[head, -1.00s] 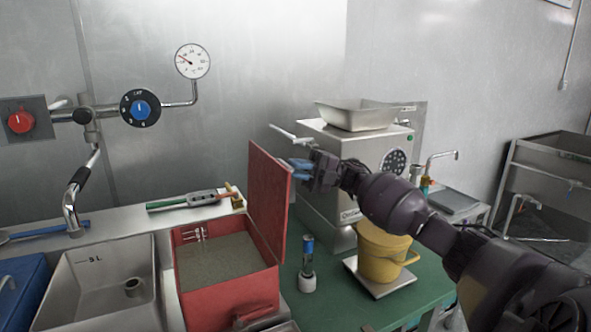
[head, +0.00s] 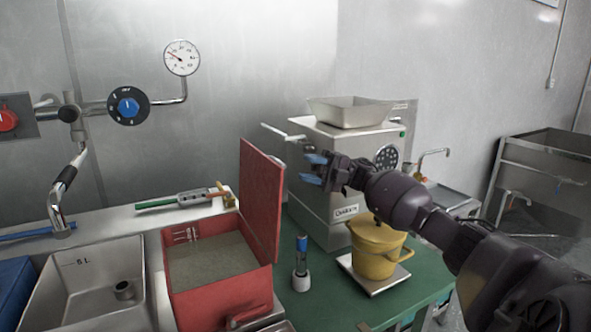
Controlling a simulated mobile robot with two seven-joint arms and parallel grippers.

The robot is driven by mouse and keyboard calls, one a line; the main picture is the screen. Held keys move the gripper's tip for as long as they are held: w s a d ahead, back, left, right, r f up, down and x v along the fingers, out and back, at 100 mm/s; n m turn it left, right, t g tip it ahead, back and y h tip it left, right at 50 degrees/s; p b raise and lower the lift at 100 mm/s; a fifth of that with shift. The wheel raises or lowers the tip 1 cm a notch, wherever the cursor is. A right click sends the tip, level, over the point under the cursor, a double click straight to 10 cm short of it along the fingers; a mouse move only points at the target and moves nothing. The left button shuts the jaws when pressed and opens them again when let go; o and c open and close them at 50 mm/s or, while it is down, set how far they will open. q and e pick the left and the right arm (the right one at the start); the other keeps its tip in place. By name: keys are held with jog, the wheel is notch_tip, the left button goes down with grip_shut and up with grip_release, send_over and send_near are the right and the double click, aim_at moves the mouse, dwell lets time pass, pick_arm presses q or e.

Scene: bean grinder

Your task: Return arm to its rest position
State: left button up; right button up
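My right arm comes in from the lower right of the head view. Its gripper (head: 314,170), with blue fingertips, is in front of the metal bean grinder (head: 336,205), to the right of the red box's raised lid. The two fingertips are apart with nothing seen between them, so the gripper is open. The grinder carries a steel hopper tray (head: 350,112) on top and a handle (head: 283,132) at its upper left. A yellow pot (head: 376,248) with its lid on stands on a flat scale below my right forearm. My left gripper is not in view.
The open red box (head: 215,293) stands front centre, its lid (head: 262,200) upright. A small blue-topped bottle (head: 301,265) stands on the green table (head: 325,303). A sink (head: 95,285) is at left, under a faucet (head: 62,185). A metal basin (head: 540,180) stands far right.

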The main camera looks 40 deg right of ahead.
jog(key=shift+v, duration=0.85)
jog(key=shift+r, duration=0.2)
